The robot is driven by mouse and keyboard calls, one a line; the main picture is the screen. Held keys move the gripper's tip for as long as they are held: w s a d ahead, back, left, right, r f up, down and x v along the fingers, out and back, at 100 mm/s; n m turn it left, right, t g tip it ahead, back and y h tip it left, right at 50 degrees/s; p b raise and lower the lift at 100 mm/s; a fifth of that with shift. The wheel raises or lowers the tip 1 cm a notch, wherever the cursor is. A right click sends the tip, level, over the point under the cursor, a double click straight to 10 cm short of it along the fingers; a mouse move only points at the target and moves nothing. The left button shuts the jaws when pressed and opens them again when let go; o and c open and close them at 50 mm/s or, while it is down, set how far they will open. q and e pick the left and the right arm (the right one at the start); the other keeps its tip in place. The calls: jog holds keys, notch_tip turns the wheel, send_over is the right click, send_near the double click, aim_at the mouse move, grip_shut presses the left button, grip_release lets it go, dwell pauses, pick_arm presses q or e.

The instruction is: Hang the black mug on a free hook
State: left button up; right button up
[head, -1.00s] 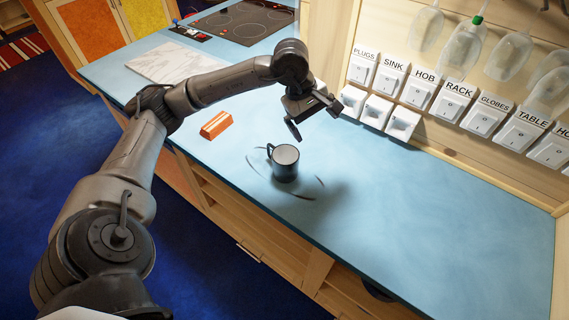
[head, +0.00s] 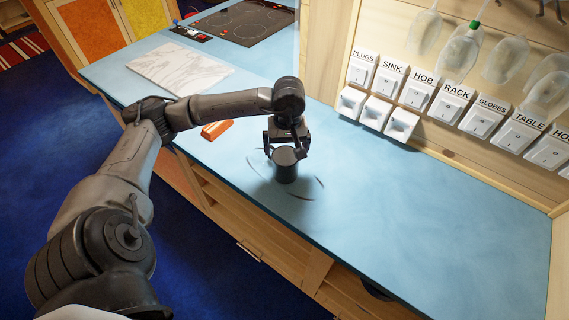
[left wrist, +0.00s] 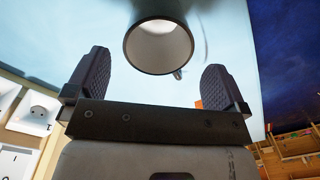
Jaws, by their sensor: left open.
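The black mug (head: 286,172) stands upright on the blue counter, and my left gripper covers part of its upper side in the head view. In the left wrist view the mug (left wrist: 159,68) shows its round rim and pale inside, just beyond and between the finger tips. My left gripper (head: 286,153) is over the mug's rim, with its fingers spread; the left wrist view shows both fingers (left wrist: 155,62) apart, with a gap to the mug. Dark metal pieces (head: 545,8), possibly hooks, show at the top right edge of the head view. My right gripper is out of view.
The blue counter (head: 420,225) is clear to the right of the mug. An orange block (head: 214,130) lies behind my left arm. Labelled switches (head: 450,103) and sockets (head: 375,113) line the wooden wall. A marble board (head: 175,70) and a hob (head: 245,22) are farther back.

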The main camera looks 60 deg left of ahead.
aim_at(285, 157)
pick_arm(q)
jog(key=shift+f, duration=0.4)
jog(key=f, duration=0.1)
jog(key=f+p, duration=0.2)
jog(key=shift+a+f, duration=0.25)
jog(key=shift+f, duration=0.85)
jog(key=shift+c, duration=0.5)
jog(key=c, duration=0.7)
jog(key=shift+c, duration=0.3)
jog(key=shift+r, duration=0.15)
